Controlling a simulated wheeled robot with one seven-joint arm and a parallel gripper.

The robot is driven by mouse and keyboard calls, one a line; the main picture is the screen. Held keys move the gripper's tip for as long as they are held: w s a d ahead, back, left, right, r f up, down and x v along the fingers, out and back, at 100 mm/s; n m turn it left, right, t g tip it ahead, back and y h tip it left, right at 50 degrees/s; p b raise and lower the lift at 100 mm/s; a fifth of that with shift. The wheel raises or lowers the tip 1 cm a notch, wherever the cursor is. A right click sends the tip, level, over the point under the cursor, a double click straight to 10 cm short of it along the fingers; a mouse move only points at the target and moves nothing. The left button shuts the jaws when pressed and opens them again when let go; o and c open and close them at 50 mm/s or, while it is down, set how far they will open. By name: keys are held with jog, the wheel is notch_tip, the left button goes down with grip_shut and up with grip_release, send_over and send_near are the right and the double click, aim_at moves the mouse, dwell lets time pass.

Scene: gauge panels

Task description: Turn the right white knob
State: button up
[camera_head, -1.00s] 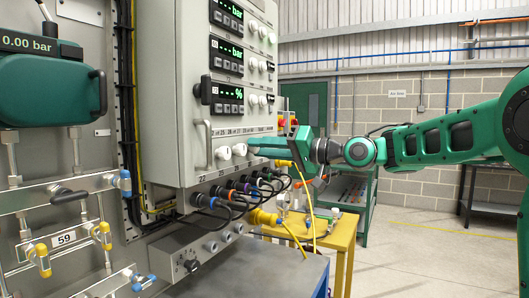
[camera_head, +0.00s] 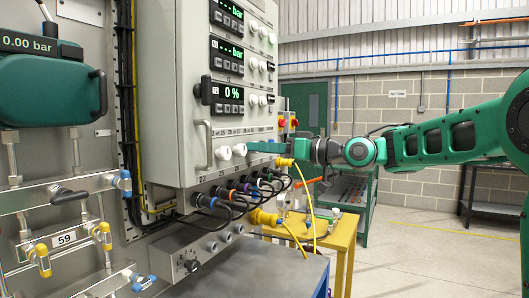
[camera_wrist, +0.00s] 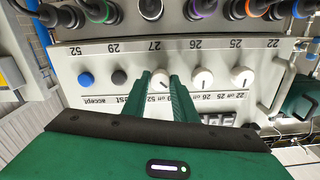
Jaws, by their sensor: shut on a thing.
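Several white knobs sit in a row along the panel's lower edge. In the wrist view, which is upside down, the right white knob (camera_wrist: 162,84), under label 27, lies between my gripper's two green fingers (camera_wrist: 160,77). Its dark pointer line is tilted. My gripper is shut on it. The middle white knob (camera_wrist: 202,80) and left white knob (camera_wrist: 241,77) are free beside it. In the head view my gripper (camera_head: 262,147) reaches in from the right and hides the right knob. The left knob (camera_head: 223,153) and middle knob (camera_head: 239,150) show there.
Cable connectors (camera_head: 235,190) hang just below the knobs. A black button (camera_wrist: 119,78) and blue button (camera_wrist: 86,79) are beside the held knob. The third display (camera_head: 232,93) reads 0 %. A grey table (camera_head: 260,275) and yellow stand (camera_head: 340,232) are below.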

dwell(0.4)
jog(key=o, duration=1)
jog(key=shift+a, duration=0.1)
jog(key=shift+o, duration=0.2)
jog(key=v, duration=1)
jog(key=shift+d, duration=0.4)
jog(key=shift+s+f, duration=0.1)
jog(key=shift+f, duration=0.05)
